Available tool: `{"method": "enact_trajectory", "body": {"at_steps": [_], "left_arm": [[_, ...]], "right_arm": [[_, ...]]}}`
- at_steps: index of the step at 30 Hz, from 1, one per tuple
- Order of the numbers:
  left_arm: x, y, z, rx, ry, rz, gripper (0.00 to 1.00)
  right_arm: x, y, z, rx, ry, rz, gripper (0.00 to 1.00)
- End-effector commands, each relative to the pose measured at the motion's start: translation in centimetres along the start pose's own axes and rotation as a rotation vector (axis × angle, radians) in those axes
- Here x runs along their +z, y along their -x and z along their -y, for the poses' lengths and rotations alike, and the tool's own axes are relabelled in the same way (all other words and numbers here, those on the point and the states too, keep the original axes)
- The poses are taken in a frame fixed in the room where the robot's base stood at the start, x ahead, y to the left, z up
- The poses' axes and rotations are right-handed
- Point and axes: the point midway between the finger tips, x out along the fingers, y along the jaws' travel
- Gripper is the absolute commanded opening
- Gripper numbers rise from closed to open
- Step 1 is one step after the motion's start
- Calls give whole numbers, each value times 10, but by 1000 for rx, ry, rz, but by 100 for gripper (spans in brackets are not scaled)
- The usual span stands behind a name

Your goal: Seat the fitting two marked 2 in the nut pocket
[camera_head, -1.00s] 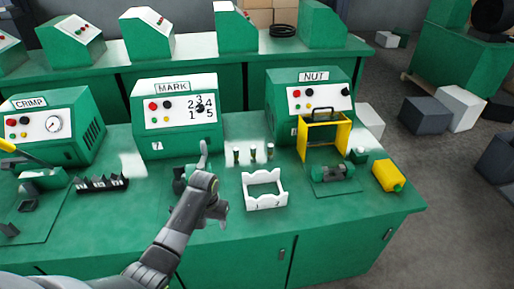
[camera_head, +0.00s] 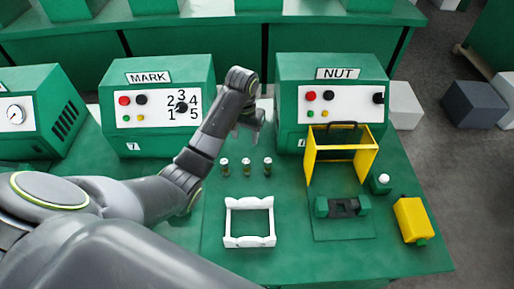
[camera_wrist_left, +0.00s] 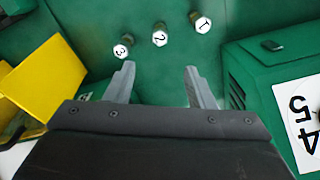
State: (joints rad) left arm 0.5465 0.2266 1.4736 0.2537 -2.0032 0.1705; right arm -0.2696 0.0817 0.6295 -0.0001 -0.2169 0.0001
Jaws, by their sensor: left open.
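Three small fittings with white numbered caps stand upright in a row on the green bench. Fitting two, marked 2 (camera_wrist_left: 160,38), is the middle one, also seen in the head view (camera_head: 246,168). My left gripper (camera_head: 248,128) hangs above the bench just behind the row in the head view. In the left wrist view its fingers (camera_wrist_left: 159,75) are apart and empty, with fitting two beyond the gap between them. The NUT machine (camera_head: 290,105) has a dark holder (camera_head: 344,207) between green blocks in front of it; the pocket itself is too small to make out. My right gripper is out of view.
A yellow guard frame (camera_head: 374,160) stands over the back of the NUT fixture. A white cradle (camera_head: 232,242) lies in front of the fittings. A yellow bottle (camera_head: 411,218) lies at the right. The MARK machine (camera_head: 165,75) stands behind my left arm.

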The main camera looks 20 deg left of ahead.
Motion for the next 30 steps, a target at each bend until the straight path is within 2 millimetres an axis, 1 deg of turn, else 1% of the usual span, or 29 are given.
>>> {"method": "enact_trajectory", "body": {"at_steps": [1,2,6,9,11,15,17,22,24,27,30], "left_arm": [[0,1,0,0,0,2,49],[0,0,0,0,-1,2,49],[0,-12,0,0,-1,3,49],[0,-25,0,0,-1,2,49],[0,-33,0,0,-1,3,49],[0,-54,0,0,-1,2,49],[1,-60,-1,2,0,8,49],[2,-95,-1,1,0,7,49],[1,-105,0,1,-1,6,49],[1,-115,0,0,-1,4,49],[0,-120,0,0,-2,2,49]], "right_arm": [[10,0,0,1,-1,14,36],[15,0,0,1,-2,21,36],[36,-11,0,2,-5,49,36],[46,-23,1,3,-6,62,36],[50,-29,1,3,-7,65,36],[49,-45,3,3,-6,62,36],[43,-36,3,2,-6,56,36],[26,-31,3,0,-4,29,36],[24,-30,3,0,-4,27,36],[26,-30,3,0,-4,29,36],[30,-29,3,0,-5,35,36]]}}
